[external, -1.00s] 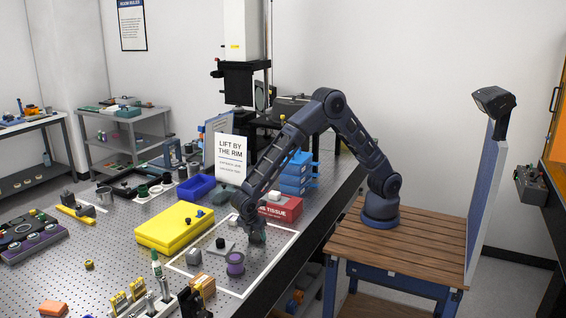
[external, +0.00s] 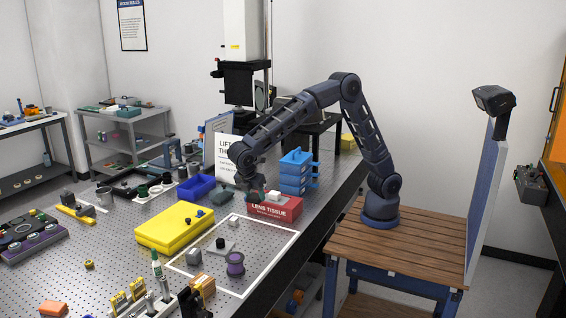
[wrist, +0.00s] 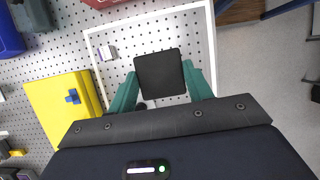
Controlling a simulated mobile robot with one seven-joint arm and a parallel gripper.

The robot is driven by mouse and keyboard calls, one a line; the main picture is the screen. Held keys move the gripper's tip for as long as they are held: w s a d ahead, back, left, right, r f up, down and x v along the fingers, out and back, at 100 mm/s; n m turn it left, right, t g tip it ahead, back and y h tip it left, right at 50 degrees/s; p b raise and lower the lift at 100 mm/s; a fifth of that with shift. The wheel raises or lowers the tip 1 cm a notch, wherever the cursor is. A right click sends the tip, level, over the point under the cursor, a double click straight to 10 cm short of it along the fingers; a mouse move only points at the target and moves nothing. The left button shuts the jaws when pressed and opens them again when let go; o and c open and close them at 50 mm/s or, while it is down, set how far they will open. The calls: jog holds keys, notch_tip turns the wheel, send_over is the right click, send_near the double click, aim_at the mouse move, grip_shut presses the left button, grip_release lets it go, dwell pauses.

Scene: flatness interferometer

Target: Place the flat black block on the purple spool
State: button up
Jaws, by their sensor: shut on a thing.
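My gripper (external: 254,192) is raised above the table, near the red lens tissue box in the external view. In the wrist view its teal fingers (wrist: 160,84) are shut on the flat black block (wrist: 160,72), one finger at each side. I cannot make the block out clearly in the external view. The purple spool (external: 235,264) stands upright inside the white outlined area, below and in front of my gripper, with nothing on it. I cannot make the spool out in the wrist view.
A yellow case (external: 172,227) lies left of the white outline. A grey plate with a black knob (external: 220,244) and a small pale block (external: 234,222) are near the spool. The red lens tissue box (external: 275,208) and blue stacked boxes (external: 297,175) stand behind.

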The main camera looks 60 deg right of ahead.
jog(key=shift+a+r, duration=0.1)
jog(key=shift+r, duration=0.35)
jog(key=a+r, duration=0.4)
jog(key=a, duration=0.7)
notch_tip(320, 180, up, 2)
jog(key=r, duration=0.1)
send_over(236, 256)
jog(key=a, duration=0.2)
jog(key=f, duration=2)
jog(key=shift+d, duration=0.2)
jog(key=o, duration=1)
jog(key=shift+f, duration=0.1)
